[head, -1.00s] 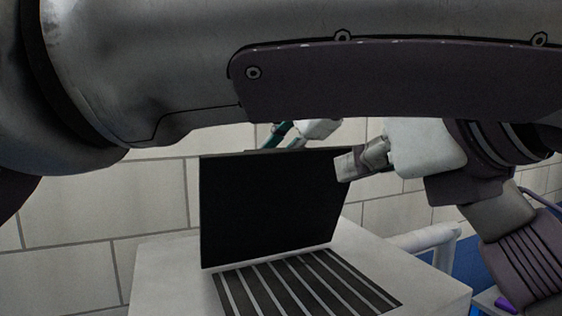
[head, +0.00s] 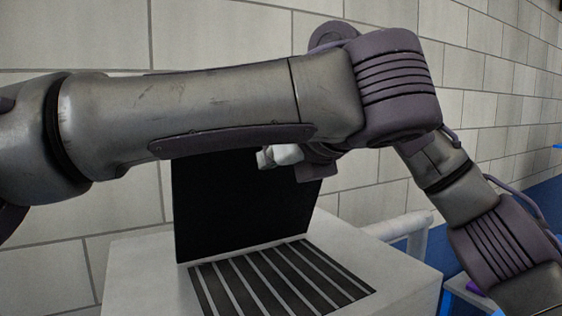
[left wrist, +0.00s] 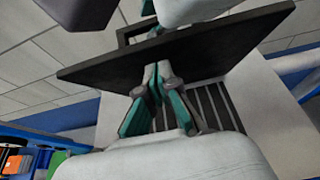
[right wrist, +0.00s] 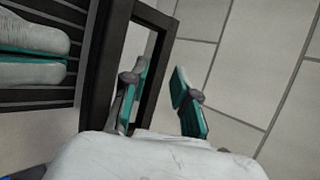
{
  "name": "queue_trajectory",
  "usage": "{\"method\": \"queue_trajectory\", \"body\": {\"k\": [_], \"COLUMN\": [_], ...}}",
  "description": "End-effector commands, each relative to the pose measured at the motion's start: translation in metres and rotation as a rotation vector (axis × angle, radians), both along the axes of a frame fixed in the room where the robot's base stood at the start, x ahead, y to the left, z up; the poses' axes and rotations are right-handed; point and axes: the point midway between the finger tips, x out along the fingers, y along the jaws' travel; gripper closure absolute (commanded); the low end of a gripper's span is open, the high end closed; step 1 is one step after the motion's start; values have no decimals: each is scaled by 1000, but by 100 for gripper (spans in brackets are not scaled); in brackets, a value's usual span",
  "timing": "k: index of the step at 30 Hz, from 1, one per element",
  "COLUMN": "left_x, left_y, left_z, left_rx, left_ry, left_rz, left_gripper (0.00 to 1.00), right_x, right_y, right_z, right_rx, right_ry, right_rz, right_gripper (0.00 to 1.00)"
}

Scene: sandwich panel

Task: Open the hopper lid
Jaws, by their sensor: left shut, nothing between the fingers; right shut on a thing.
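The hopper lid (head: 225,210) is a black panel standing raised, roughly upright, at the back of the white hopper (head: 130,275). Its top edge is hidden behind my left arm in the head view. My left gripper (head: 265,158) is shut and empty in front of the lid's grate-facing side. In the left wrist view its closed fingertips (left wrist: 157,72) are close to the lid (left wrist: 205,45); I cannot tell whether they touch. My right gripper (right wrist: 160,76) is shut on the lid's black handle (right wrist: 158,45), one finger inside its loop. It is hidden in the head view.
A grate with dark slots (head: 280,280) lies on the hopper top below the lid. A tiled wall (head: 490,100) stands behind. A white cylinder (head: 400,225) is right of the hopper. Blue structures and coloured bins (left wrist: 20,160) show in the left wrist view.

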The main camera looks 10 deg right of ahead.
Motion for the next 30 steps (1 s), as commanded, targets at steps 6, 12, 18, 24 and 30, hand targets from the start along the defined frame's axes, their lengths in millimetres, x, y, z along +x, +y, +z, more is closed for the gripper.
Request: {"method": "queue_trajectory", "body": {"k": [6, 12, 18, 24, 30], "left_x": [0, 11, 11, 11, 12], "left_y": [0, 4, 4, 4, 4], "left_z": [0, 5, 6, 6, 6], "left_rx": [0, -2, 0, 0, -1], "left_ry": [0, 2, 0, 0, 0], "left_rz": [0, -1, -1, 0, 1], "left_gripper": [100, 100, 100, 100, 100], "right_x": [6, 6, 5, 5, 5], "right_y": [-1, -1, -1, -1, 0], "right_z": [2, 2, 2, 2, -1], "right_rx": [16, 16, 16, 13, 8], "right_ry": [-12, -12, -12, -12, -9], "right_rz": [-17, -17, -17, -16, -14], "right_gripper": [100, 100, 100, 76, 76]}}
